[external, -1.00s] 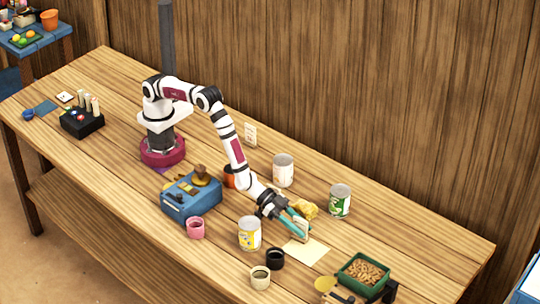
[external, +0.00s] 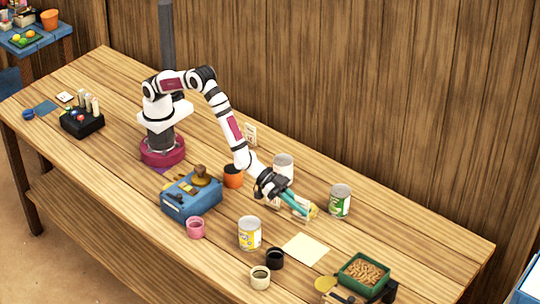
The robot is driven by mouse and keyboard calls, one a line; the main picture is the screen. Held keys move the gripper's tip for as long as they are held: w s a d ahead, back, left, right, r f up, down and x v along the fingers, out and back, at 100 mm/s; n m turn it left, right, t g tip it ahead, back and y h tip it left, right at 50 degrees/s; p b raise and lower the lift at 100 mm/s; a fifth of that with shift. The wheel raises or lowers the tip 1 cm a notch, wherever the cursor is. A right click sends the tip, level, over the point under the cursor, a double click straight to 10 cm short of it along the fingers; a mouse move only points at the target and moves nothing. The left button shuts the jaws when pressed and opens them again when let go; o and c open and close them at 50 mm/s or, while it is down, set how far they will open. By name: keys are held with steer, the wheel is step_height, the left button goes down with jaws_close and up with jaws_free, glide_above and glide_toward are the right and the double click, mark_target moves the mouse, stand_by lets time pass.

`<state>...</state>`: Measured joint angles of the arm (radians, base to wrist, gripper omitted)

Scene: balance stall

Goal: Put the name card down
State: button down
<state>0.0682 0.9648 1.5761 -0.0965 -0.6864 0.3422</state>
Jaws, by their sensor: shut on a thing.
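My gripper (external: 293,205) has teal fingers and is shut on a small white card, the name card (external: 301,209). The card shows at the fingertips, partly covered by them. The gripper is over the middle right of the table, behind the pale yellow sheet (external: 305,248) and left of the green-labelled can (external: 340,200). A yellow thing (external: 314,211) shows just beyond the card, mostly hidden. I cannot tell whether the card touches the table.
A white can (external: 283,166) stands close behind the gripper. A yellow-labelled can (external: 249,233), a black cup (external: 275,258) and a cream cup (external: 260,277) stand in front. A blue box (external: 190,198) is to the left, a green tray (external: 363,272) to the right.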

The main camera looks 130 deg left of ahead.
step_height(320, 180, up, 8)
steer(key=shift+r, duration=0.25)
steer(key=s+a+n+g+y, duration=0.5)
steer(key=s+a, duration=0.4)
steer(key=s, duration=0.5)
steer(key=s+a+n+g+y, duration=0.4)
steer(key=s+a+n+y, duration=0.25)
steer(key=s+a, duration=0.5)
steer(key=shift+n, duration=0.45)
steer(key=s+a+f, duration=0.1)
steer(key=a+f, duration=0.2)
steer(key=f, duration=0.1)
steer(key=s+a+f, duration=0.1)
steer(key=a+f, duration=0.2)
steer(key=f, duration=0.1)
steer(key=a+f, duration=0.3)
steer(key=f, duration=0.1)
steer(key=shift+s+a+f, duration=0.1)
steer(key=shift+s+f, duration=0.05)
steer(key=shift+s, duration=0.25)
steer(key=shift+t, duration=0.4)
steer(key=f, duration=0.4)
steer(key=shift+a+f, duration=0.15)
steer(key=shift+a, duration=0.05)
steer(key=shift+f, duration=0.1)
steer(key=c, duration=1)
jaws_free()
